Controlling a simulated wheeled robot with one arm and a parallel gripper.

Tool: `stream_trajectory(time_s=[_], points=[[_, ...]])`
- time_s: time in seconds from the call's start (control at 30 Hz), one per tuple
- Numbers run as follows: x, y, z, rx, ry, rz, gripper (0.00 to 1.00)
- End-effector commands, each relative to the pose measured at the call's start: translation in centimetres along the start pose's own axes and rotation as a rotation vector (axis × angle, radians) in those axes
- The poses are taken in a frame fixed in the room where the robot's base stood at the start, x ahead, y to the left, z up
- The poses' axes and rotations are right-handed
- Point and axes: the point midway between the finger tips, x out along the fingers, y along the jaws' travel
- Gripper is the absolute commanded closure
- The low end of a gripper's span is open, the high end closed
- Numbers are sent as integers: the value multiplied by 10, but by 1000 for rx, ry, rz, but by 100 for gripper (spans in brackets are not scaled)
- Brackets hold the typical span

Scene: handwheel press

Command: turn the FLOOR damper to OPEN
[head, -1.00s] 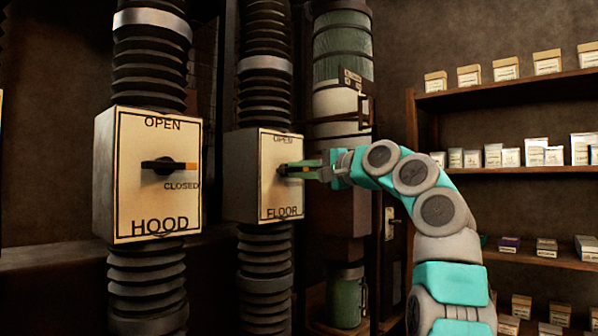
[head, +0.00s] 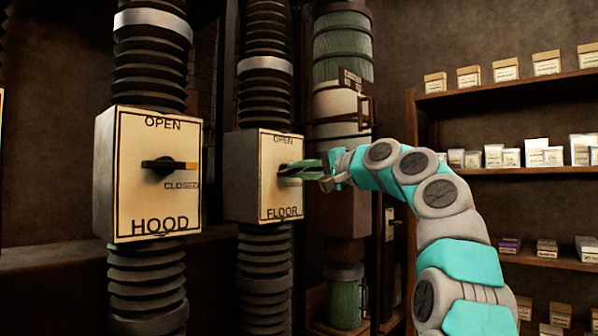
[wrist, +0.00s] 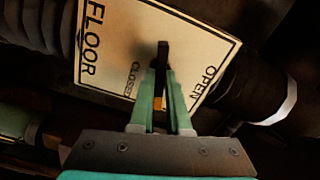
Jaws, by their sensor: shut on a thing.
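The FLOOR damper box (head: 267,205) has a pale plate marked OPEN at the top and FLOOR at the bottom. Its black handle (wrist: 162,52) shows in the wrist view, with an orange part (wrist: 158,102) between my green fingers. My gripper (head: 290,171) is shut on this handle; in the wrist view the gripper (wrist: 163,75) straddles it. The handle's orange end points roughly to the plate's right, near the CLOSED mark (wrist: 133,75), rather than up to OPEN (wrist: 209,83). The fingers hide most of the handle in the head view.
The HOOD damper box (head: 150,215) stands to the left, its handle (head: 170,165) pointing right at CLOSED. Ribbed ducts run above and below both boxes. Green canisters (head: 343,45) stand behind my gripper. Shelves (head: 510,93) with small boxes are at the right.

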Motion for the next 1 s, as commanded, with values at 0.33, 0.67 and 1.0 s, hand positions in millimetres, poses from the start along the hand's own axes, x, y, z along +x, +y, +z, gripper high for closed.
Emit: stream_trajectory(time_s=[0.33, 0.67, 1.0], points=[[2, 2, 0, -107, -3, 3, 100], [2, 3, 0, -376, -4, 5, 100], [1, 2, -1, -701, -2, 5, 100]])
